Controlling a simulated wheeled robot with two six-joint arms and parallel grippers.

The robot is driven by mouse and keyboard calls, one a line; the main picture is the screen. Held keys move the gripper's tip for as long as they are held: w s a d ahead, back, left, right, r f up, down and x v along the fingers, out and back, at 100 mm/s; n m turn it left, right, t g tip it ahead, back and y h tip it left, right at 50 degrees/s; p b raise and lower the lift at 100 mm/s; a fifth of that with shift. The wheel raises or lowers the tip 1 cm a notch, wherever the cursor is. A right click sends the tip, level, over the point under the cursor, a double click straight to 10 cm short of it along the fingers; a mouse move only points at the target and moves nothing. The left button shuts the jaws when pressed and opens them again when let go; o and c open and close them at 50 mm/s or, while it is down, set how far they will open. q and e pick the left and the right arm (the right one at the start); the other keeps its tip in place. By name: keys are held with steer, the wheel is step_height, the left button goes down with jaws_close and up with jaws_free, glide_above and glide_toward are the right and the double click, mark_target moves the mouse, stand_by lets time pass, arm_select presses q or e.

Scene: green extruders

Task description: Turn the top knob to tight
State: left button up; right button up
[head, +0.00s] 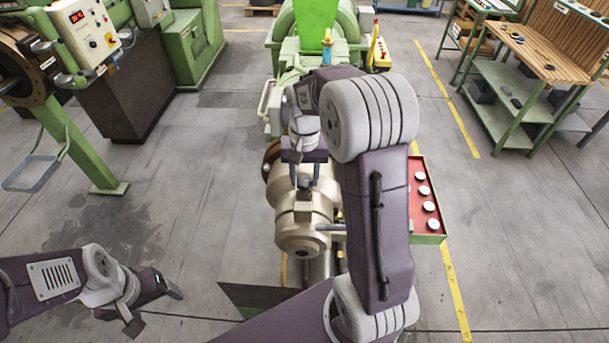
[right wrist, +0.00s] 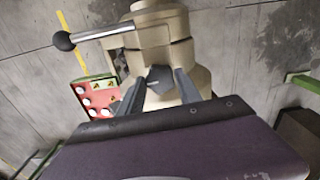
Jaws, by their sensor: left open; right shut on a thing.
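The top knob (right wrist: 160,80) is a small dark grey angular piece on the beige machine head. It sits between the two fingers of my right gripper (right wrist: 157,92) in the right wrist view. In the head view my right gripper (head: 304,183) reaches down onto the top of the beige head (head: 303,222), shut on the knob, which the fingers mostly hide there. No tight or loose marking is readable. My left gripper (head: 157,309) is open and empty at the lower left, over the floor and well away from the machine.
A lever with a black ball (right wrist: 63,41) sticks out from the head in the right wrist view. A red panel with white buttons (head: 424,198) stands right of the head. Green machines (head: 190,45) are at the back left, a workbench (head: 540,60) at the right.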

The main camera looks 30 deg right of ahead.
mark_target(305, 180)
steer(key=shift+f+m, duration=0.1)
steer(key=shift+m, duration=0.3)
steer(key=o, duration=1.4)
steer(key=shift+c, duration=0.2)
steer(key=shift+r, duration=0.35)
step_height(305, 180, up, 8)
steer(key=shift+r+b, duration=0.25)
steer(key=shift+b, duration=0.1)
